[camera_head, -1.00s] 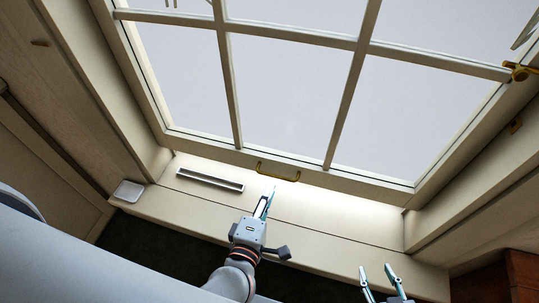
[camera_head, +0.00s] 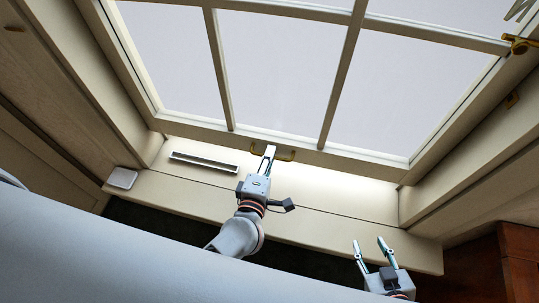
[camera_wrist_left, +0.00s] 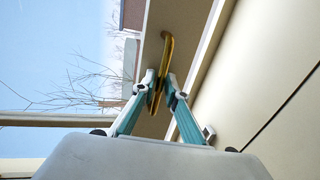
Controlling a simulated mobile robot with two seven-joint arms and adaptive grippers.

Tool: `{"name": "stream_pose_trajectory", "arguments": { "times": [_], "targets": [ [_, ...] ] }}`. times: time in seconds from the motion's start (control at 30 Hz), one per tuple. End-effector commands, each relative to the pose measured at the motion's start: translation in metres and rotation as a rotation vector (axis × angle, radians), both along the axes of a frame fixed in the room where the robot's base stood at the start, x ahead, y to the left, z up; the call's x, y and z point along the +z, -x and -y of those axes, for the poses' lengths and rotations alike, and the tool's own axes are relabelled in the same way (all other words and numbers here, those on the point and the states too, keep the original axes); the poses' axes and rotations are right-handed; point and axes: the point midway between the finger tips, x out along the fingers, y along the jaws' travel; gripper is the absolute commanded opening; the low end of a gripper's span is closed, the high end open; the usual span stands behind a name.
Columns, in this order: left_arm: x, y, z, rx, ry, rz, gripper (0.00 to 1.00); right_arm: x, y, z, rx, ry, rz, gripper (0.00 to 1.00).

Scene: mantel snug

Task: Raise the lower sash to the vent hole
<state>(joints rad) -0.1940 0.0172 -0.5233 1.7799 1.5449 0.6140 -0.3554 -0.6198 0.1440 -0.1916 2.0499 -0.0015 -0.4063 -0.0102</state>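The lower sash (camera_head: 230,135) is a cream frame with several panes, its bottom rail close to the sill. A brass pull handle (camera_head: 287,158) is on that rail. My left gripper (camera_head: 268,149) is at the handle. In the left wrist view its two fingers (camera_wrist_left: 160,80) converge on either side of the brass handle (camera_wrist_left: 167,50), apparently shut on it. A brass fitting with a knob (camera_head: 519,45) is at the sash's right side, and a small brass plate (camera_head: 512,99) is on the right jamb. I cannot make out a vent hole. My right gripper (camera_head: 368,246) is open and empty at the lower right.
Cream side panels flank the window. A red-brown wooden piece (camera_head: 518,255) stands at the lower right.

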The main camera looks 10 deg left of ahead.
Motion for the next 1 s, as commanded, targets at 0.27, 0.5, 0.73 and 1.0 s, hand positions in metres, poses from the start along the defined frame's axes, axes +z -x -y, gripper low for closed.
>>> {"name": "stream_pose_trajectory", "arguments": {
  "times": [0.27,0.5,0.73,1.0],
  "targets": [
    [0.000,0.000,0.000,0.000,0.000,0.000,0.00,0.002,-0.002,0.000,0.000,-0.001,0.004,0.40],
    [0.001,0.000,0.000,0.000,-0.001,0.001,0.00,0.007,-0.004,-0.001,-0.002,-0.005,0.012,0.40],
    [-0.004,0.000,-0.001,0.000,0.000,0.000,0.00,0.013,-0.006,-0.003,-0.006,-0.017,0.017,0.40],
    [-0.006,0.001,-0.001,0.001,0.000,-0.002,0.13,0.008,-0.001,-0.003,-0.004,-0.016,0.006,0.40]
  ]
}}
